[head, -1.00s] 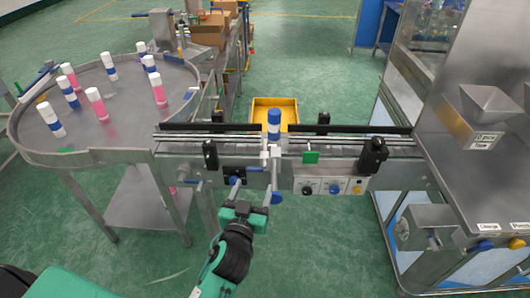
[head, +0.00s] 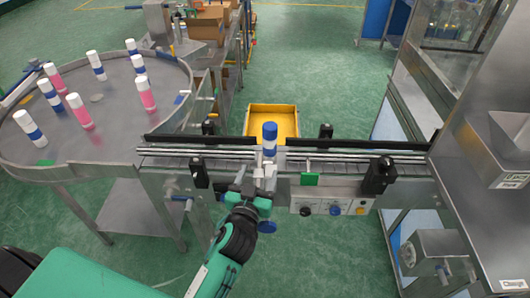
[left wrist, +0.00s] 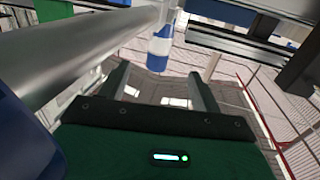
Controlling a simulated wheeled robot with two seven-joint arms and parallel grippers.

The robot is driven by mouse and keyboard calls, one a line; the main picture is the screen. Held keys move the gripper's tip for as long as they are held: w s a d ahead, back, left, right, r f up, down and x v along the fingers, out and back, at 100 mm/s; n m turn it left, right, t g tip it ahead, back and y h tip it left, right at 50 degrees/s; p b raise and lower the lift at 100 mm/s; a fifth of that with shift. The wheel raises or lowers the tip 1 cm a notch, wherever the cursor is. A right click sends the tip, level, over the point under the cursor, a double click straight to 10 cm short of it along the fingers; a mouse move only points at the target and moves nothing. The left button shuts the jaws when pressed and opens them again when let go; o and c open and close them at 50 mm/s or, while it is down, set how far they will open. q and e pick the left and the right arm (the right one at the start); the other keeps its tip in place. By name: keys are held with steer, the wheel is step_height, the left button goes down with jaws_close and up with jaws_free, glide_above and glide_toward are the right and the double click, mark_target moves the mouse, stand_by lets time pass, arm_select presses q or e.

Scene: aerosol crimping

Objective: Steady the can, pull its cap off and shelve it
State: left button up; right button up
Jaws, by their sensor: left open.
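The can (head: 269,148) stands upright on the conveyor, white and blue with a blue cap (head: 270,130) on top. My left gripper (head: 266,177) is open just in front of the conveyor's near side, below and in front of the can. In the left wrist view the can (left wrist: 159,47) shows beyond and between the two spread fingers (left wrist: 160,82), apart from them. My right gripper is not in view.
The conveyor (head: 345,154) has rails and black posts (head: 380,175) along its near side. A yellow bin (head: 287,108) lies behind it. A round table (head: 110,125) at left holds several pink and blue cans. A steel machine (head: 480,150) stands at right.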

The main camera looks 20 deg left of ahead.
mark_target(268, 146)
arm_select(q)
steer(key=w+p, duration=0.1)
steer(key=w, duration=0.3)
steer(key=w+p, duration=0.1)
steer(key=w, duration=0.3)
steer(key=w+a+p, duration=0.1)
steer(key=w, duration=0.3)
steer(key=shift+w+a+p, duration=0.1)
steer(key=shift+w+p, duration=0.1)
steer(key=shift+p, duration=0.1)
steer(key=shift+c, duration=0.3)
